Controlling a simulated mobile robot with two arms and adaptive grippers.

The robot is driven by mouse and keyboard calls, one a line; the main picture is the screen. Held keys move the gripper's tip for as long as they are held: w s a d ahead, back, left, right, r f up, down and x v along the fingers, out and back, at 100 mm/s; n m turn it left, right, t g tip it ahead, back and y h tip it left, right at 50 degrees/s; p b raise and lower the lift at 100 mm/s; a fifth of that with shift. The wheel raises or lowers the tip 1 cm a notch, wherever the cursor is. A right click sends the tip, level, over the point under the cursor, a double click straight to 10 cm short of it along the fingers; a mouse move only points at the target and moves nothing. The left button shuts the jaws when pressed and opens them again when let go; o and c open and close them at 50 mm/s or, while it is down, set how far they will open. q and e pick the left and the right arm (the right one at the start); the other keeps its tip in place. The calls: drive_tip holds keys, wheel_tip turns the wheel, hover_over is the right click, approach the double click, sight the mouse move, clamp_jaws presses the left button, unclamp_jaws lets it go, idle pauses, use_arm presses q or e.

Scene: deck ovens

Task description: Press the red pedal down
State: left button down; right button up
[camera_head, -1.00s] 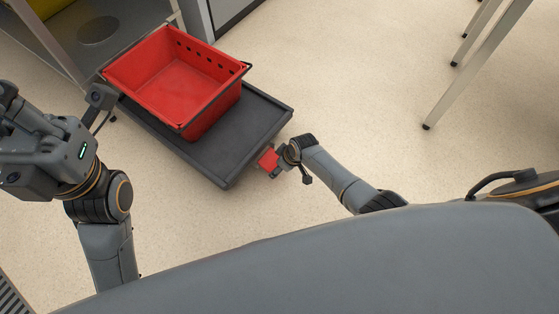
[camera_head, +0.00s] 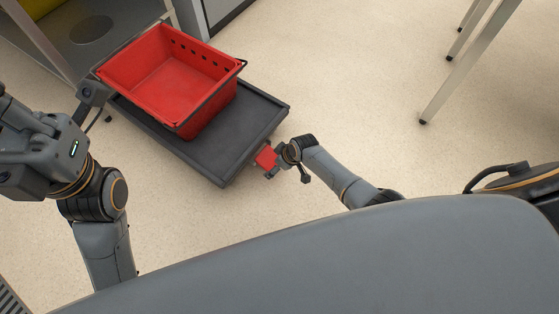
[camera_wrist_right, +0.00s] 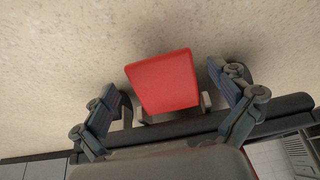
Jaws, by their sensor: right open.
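The red pedal (camera_head: 265,157) sticks out from the near right side of a dark flat cart, low above the floor. In the right wrist view the pedal (camera_wrist_right: 163,82) shows as a red plate between my right gripper's spread fingers. My right gripper (camera_wrist_right: 172,98) is open and holds nothing; in the head view it (camera_head: 272,165) is right at the pedal and partly covers it. I cannot tell whether it touches the pedal. My left arm is at the left edge of the head view, away from the pedal; its fingers are outside the picture.
The dark cart (camera_head: 215,160) carries a red crate (camera_head: 168,85) with a black handle. A metal frame with a shelf (camera_head: 60,45) stands behind at the upper left. Metal table legs (camera_head: 465,75) stand at the upper right. The floor between is clear.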

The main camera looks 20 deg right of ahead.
drive_tip(key=v, duration=1.2)
idle(0.5)
